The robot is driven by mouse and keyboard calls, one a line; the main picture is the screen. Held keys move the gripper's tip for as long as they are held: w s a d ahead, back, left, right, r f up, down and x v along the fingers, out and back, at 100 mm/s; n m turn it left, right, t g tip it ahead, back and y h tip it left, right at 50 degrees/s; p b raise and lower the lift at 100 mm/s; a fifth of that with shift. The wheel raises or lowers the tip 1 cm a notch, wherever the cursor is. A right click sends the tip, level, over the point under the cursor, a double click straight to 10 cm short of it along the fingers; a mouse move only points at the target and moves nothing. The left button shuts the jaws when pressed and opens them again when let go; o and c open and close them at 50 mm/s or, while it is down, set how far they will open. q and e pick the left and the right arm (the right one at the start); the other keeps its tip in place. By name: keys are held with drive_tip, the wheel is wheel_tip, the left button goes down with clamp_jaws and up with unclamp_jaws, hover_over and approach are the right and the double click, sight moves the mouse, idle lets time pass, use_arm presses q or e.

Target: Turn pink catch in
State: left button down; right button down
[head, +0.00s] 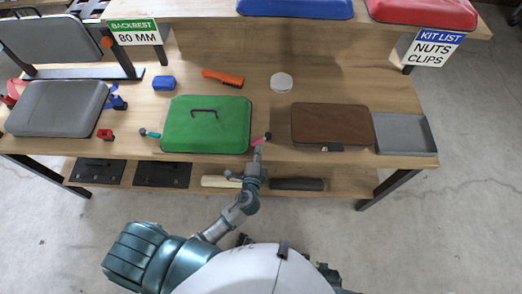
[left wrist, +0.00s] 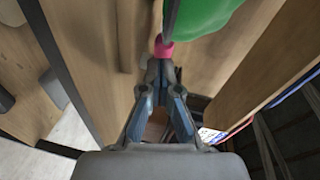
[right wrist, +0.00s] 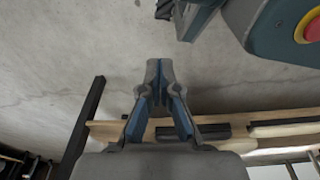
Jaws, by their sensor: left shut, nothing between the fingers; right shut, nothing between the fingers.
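The pink catch (head: 258,140) sits at the right front corner of the green lid (head: 206,131), which has a dark handle on top. The catch has a dark round end by the lid's corner. My left gripper (head: 257,152) is shut and empty, with its tips at the pink catch. In the left wrist view, the left fingertips (left wrist: 160,60) are right at the pink catch (left wrist: 163,46), apparently touching it, beside the green lid (left wrist: 203,14). A teal catch (head: 149,133) is at the lid's left side. My right gripper (right wrist: 158,68) is shut and empty over the floor.
A brown case (head: 330,123) and a grey tray (head: 405,134) stand right of the lid. A blue block (head: 164,83), an orange tool (head: 223,77) and a white disc (head: 281,82) lie behind. A lower shelf (head: 270,192) holds several dark items.

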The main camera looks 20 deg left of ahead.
use_arm(q)
drive_tip(key=shift+a+r+m+h+p, duration=0.15)
drive_tip(key=shift+m+h+p, duration=0.15)
drive_tip(key=shift+m+h, duration=0.45)
drive_tip(key=shift+w+h, duration=0.15)
drive_tip(key=shift+h, duration=0.1)
drive_tip(key=shift+w+a+f, duration=0.1)
drive_tip(key=shift+a+f, duration=0.1)
drive_tip(key=shift+a, duration=0.5)
use_arm(e)
drive_tip(key=shift+s+d+f, duration=0.15)
drive_tip(key=shift+s+f, duration=0.5)
drive_tip(key=shift+s, duration=0.1)
drive_tip(key=shift+s+d+f, duration=0.15)
drive_tip(key=shift+s+f, duration=0.45)
drive_tip(key=shift+s, duration=0.1)
use_arm(q)
drive_tip(key=shift+d, duration=0.15)
use_arm(e)
drive_tip(key=shift+d, duration=0.15)
drive_tip(key=shift+s, duration=0.1)
